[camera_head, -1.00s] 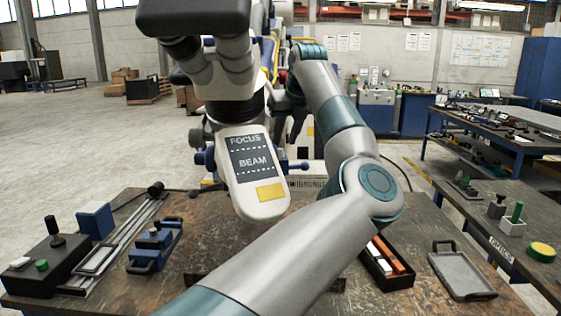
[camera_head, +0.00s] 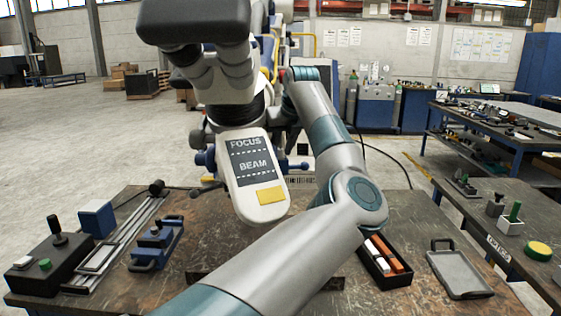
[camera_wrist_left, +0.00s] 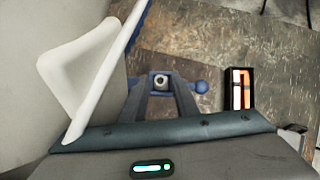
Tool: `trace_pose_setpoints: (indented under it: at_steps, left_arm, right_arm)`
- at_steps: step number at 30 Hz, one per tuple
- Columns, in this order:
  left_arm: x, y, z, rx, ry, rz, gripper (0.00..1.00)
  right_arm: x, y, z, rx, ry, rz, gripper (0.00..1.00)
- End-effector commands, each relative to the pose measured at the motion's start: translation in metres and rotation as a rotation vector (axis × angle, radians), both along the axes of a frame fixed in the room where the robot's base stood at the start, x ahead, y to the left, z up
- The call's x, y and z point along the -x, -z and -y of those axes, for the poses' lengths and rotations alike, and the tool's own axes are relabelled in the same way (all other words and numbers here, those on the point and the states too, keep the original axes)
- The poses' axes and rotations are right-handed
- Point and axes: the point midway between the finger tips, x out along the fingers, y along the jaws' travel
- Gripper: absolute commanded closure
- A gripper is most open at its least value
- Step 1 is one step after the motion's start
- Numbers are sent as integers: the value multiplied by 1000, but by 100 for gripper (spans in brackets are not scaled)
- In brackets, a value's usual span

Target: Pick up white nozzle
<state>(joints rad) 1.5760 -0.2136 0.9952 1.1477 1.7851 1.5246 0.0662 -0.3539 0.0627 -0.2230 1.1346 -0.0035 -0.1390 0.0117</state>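My left arm runs up from the bottom of the head view, and its hand is hidden behind the microscope (camera_head: 262,180). In the left wrist view my left gripper (camera_wrist_left: 161,82) has its two grey fingers apart. A small pale ring with a dark centre (camera_wrist_left: 161,80) shows between the fingertips; it may be the white nozzle, and whether they touch it I cannot tell. A dark box (camera_head: 384,272) right of my elbow holds white pieces (camera_head: 372,254) and orange pieces (camera_head: 386,252); it also shows in the left wrist view (camera_wrist_left: 239,108). My right gripper is out of view.
A flat grey tray (camera_head: 460,273) lies at the table's right. A black control box (camera_head: 45,265) and a blue-handled device (camera_head: 157,243) stand at the left. A blue knob (camera_wrist_left: 200,87) is right of the fingers. The microscope's pale body (camera_wrist_left: 40,80) is close at left.

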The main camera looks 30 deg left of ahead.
Motion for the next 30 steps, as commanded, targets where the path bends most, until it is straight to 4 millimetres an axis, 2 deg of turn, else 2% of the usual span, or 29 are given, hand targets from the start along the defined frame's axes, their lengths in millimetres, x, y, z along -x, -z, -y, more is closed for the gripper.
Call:
trace_pose_setpoints:
  at_steps: [6, 9, 10, 23, 30]
  left_arm:
    - [0, 0, 0, 0, 0, 0, 74]
    - [0, 0, 0, 0, 0, 0, 98]
    - [0, 0, 0, 0, 0, 0, 100]
    - [0, -3, 0, 0, 0, 0, 100]
    - [3, -22, 0, -1, -3, 2, 100]
  right_arm:
    - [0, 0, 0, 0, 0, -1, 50]
    - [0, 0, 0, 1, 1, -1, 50]
    - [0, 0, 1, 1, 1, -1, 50]
    - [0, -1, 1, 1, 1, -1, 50]
    - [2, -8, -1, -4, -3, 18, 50]
